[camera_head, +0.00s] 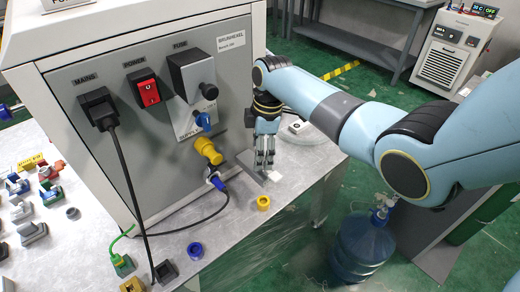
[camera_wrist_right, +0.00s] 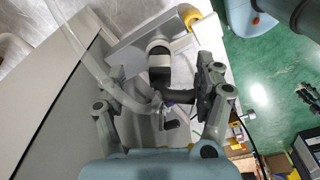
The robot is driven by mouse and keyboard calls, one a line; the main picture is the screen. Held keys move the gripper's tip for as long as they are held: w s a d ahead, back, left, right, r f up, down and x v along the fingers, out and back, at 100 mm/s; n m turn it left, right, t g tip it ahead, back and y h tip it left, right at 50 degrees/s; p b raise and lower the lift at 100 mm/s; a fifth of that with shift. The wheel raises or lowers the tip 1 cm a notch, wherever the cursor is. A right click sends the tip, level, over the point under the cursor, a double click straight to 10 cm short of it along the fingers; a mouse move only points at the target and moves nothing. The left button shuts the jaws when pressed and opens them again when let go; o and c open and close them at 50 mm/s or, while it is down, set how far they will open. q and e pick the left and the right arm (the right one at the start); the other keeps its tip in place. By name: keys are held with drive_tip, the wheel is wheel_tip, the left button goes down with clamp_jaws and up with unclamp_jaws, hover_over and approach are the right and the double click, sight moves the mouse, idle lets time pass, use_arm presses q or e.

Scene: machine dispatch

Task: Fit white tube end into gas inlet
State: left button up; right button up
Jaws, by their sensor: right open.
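My right gripper (camera_head: 264,160) points down beside the right edge of the machine's front panel, above the table. In the right wrist view its open fingers (camera_wrist_right: 160,80) stand either side of a dark fitting with a white collar (camera_wrist_right: 159,47). A translucent white tube (camera_wrist_right: 95,65) runs from the upper left to between the fingers, apparently not clamped. Part of it shows as a pale coil (camera_head: 318,133) on the table behind my gripper. I cannot tell whether the dark fitting is the gas inlet, or where the tube's end is. My left gripper is out of view.
The machine (camera_head: 150,110) carries a black mains plug, a red switch (camera_head: 144,88), a blue fitting (camera_head: 203,119) and a yellow fitting (camera_head: 208,151). Yellow (camera_head: 263,202) and blue (camera_head: 195,250) rings lie on the table. Loose connectors crowd the left; the front right table corner is mostly clear.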

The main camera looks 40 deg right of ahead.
drive_tip(key=shift+r+p, duration=0.45)
drive_tip(key=shift+r, duration=1.8)
drive_tip(key=shift+s, duration=0.1)
